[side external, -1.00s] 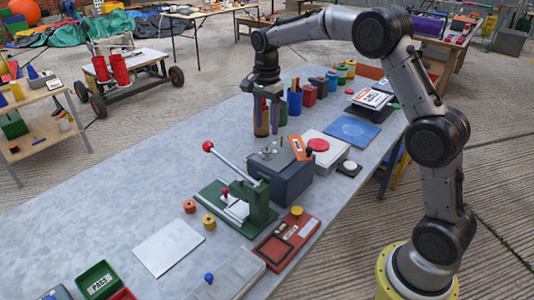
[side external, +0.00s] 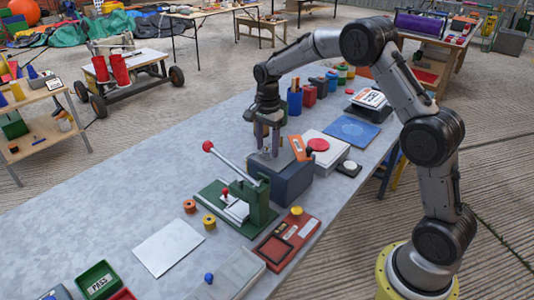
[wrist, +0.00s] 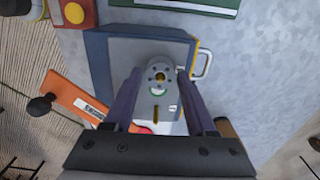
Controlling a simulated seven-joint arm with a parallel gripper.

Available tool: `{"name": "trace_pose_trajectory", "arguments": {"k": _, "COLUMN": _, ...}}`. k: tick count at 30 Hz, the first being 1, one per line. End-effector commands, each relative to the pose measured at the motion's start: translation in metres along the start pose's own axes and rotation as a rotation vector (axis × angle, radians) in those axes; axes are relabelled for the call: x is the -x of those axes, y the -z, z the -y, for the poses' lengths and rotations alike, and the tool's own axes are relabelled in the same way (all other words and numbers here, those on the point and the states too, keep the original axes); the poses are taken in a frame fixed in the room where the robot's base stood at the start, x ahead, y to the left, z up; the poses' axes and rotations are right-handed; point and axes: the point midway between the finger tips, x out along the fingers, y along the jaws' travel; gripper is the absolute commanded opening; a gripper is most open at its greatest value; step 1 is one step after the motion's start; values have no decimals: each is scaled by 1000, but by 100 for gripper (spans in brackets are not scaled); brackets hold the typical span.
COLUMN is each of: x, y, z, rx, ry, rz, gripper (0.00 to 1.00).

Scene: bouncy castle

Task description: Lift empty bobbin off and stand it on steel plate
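The grey-blue box-like winder (side external: 290,180) stands mid-table; its top also shows in the wrist view (wrist: 120,55). A small grey round part with holes and a bronze centre, apparently the empty bobbin (wrist: 158,76), sits on it. My gripper (side external: 268,152) points down over the winder. In the wrist view my gripper (wrist: 159,72) has its purple fingers apart, one on each side of the round part, with narrow gaps showing. A pale flat sheet, apparently the steel plate (side external: 168,247), lies bare at the table's front left. In the side view my fingers largely hide the bobbin.
An orange-handled tool (side external: 299,148) lies at the winder's right side. A green lever press (side external: 240,205) with a red knob stands close in front. Yellow and orange spools (side external: 209,221) stand between press and plate.

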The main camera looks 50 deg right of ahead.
Motion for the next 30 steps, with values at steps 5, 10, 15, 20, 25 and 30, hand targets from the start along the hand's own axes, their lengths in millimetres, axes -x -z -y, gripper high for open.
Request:
{"name": "trace_pose_trajectory", "arguments": {"k": 5, "x": 0, "y": 0, "z": 0, "rx": 0, "ry": 0, "rz": 0, "gripper": 24}}
{"name": "trace_pose_trajectory", "arguments": {"k": 10, "x": 0, "y": 0, "z": 0, "rx": 0, "ry": 0, "rz": 0, "gripper": 0}}
{"name": "trace_pose_trajectory", "arguments": {"k": 15, "x": 1, "y": 0, "z": 0, "rx": 0, "ry": 0, "rz": 0, "gripper": 0}}
{"name": "trace_pose_trajectory", "arguments": {"k": 20, "x": 3, "y": 0, "z": 0, "rx": 0, "ry": 1, "rz": 0, "gripper": 0}}
{"name": "trace_pose_trajectory", "arguments": {"k": 25, "x": 15, "y": 0, "z": 1, "rx": 0, "ry": 3, "rz": 0, "gripper": 0}}
{"name": "trace_pose_trajectory", "arguments": {"k": 30, "x": 39, "y": -1, "z": -4, "rx": 0, "ry": 3, "rz": 0, "gripper": 0}}
